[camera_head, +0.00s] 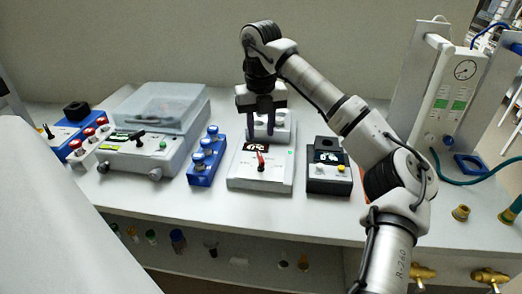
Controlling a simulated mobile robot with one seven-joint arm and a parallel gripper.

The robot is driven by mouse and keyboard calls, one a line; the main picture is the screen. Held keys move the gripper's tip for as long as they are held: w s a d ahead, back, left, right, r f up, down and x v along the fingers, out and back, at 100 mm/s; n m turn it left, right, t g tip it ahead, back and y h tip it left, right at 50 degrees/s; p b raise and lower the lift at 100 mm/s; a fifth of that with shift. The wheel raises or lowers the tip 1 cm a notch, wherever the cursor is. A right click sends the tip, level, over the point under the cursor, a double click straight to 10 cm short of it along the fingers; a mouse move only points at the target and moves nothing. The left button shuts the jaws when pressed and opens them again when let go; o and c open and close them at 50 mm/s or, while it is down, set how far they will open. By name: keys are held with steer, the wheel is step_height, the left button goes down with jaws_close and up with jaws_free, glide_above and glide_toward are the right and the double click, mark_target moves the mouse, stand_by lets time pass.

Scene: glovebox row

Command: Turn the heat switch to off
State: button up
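A white box (247,178) stands in the middle of the bench, with a small dark display (256,147) that seems to read a temperature. A red-handled switch (261,160) sits on its sloped face, between small markings too fine to read. This looks like the heat switch. My gripper (261,138) points down over the back of this box, just behind the display and switch in the picture. Its two dark fingers are apart with nothing between them. It does not appear to touch the switch.
A black box (329,183) with a display stands close on the right, a blue block with several knobs (206,150) close on the left. Further left is a lidded instrument (150,150) with a black lever. A gauge panel (450,90) stands right. The bench front is clear.

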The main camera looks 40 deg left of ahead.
mark_target(261, 156)
step_height(261, 156, down, 8)
steer(key=shift+r+p, duration=0.1)
steer(key=shift+p, duration=0.55)
steer(key=shift+c, duration=0.3)
jaws_close()
